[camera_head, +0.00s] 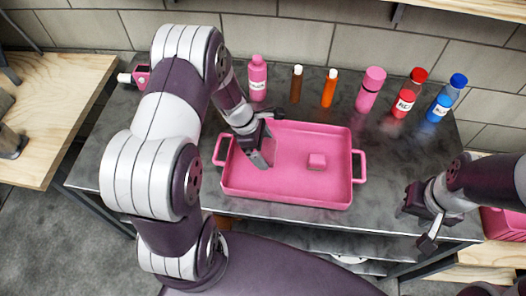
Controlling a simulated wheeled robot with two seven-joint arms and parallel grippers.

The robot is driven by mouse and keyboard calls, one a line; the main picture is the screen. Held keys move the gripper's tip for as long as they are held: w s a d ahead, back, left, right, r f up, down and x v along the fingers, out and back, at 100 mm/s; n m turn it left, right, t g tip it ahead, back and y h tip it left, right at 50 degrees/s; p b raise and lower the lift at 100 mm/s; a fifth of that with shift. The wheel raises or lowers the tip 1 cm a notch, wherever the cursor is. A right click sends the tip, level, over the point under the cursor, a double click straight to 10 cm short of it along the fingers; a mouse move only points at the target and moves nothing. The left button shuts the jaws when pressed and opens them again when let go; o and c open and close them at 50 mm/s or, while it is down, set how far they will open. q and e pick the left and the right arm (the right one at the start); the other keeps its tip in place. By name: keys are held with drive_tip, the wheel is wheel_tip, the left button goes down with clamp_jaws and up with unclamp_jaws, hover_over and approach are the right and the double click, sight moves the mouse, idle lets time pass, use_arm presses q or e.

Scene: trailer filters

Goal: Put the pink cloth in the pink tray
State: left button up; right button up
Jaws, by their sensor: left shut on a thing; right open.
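The pink tray (288,192), with a handle at each end, sits on the dark metal table. A small pink folded or block-like thing (317,161) lies inside it, right of the middle; I cannot tell whether it is the pink cloth. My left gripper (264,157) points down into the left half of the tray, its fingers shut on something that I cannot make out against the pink. My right gripper (427,228) is open and empty over the table's right front part, apart from the tray.
Along the table's back stand a pink bottle (257,78), a brown tube (296,84), an orange tube (329,88), a pink cylinder (370,90), and red-capped (408,93) and blue-capped bottles (447,98). A wooden table (55,90) stands at the left. Bare table lies right of the tray.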

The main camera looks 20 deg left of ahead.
sight(261, 153)
use_arm(q)
drive_tip(key=shift+w+a+f, duration=0.4)
drive_tip(key=shift+a+f, duration=0.15)
drive_tip(key=shift+a, duration=0.05)
drive_tip(key=shift+f, duration=1.9)
drive_tip(key=shift+f, duration=0.2)
drive_tip(key=o, duration=0.7)
drive_tip(key=shift+c, duration=0.2)
